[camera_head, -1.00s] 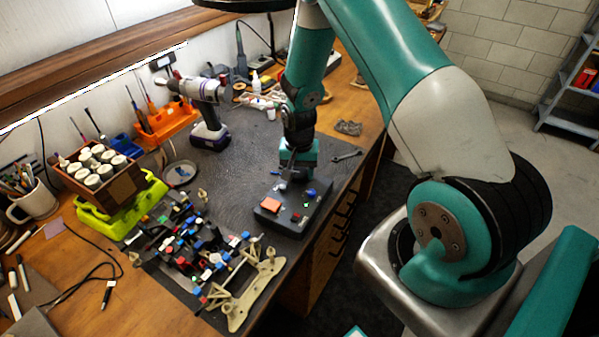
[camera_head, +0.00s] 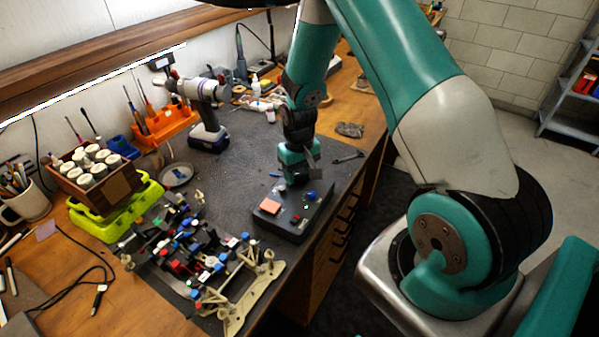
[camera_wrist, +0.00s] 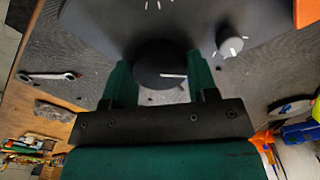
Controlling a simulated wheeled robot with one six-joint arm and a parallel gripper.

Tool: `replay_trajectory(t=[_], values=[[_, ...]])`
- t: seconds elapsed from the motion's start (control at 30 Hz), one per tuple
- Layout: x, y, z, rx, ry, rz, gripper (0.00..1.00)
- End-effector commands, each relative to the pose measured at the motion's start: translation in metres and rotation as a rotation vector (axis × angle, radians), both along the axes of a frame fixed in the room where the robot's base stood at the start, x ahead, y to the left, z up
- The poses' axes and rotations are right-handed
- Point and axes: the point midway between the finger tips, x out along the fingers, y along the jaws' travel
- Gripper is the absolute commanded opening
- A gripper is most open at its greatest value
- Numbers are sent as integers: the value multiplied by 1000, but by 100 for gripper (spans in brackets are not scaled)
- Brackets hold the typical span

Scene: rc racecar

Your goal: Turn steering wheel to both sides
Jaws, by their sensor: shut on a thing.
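My gripper (camera_head: 292,180) is at the far side of the box, pointing down. In the wrist view, its two green fingers (camera_wrist: 161,82) are shut on a round black knob (camera_wrist: 152,68) with a white pointer line. In the head view the gripper hides this knob. The racecar chassis (camera_head: 205,262), with cream arms and many red, blue and black parts, lies left of the box. I see no separate steering wheel.
A smaller grey knob (camera_wrist: 230,42) is close beside the gripped one. A wrench (camera_head: 348,158) lies right of the gripper. A drill (camera_head: 207,115) and a round dish (camera_head: 178,174) stand behind the chassis. The mat between dish and box is clear.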

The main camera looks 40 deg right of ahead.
Motion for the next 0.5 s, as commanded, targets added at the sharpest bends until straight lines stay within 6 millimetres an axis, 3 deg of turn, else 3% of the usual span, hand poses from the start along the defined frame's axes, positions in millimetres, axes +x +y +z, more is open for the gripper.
replay_trajectory(t=[0.47,0.5], values=[[0,0,1,-1,-1,12,30],[0,0,1,-1,-1,11,62]])
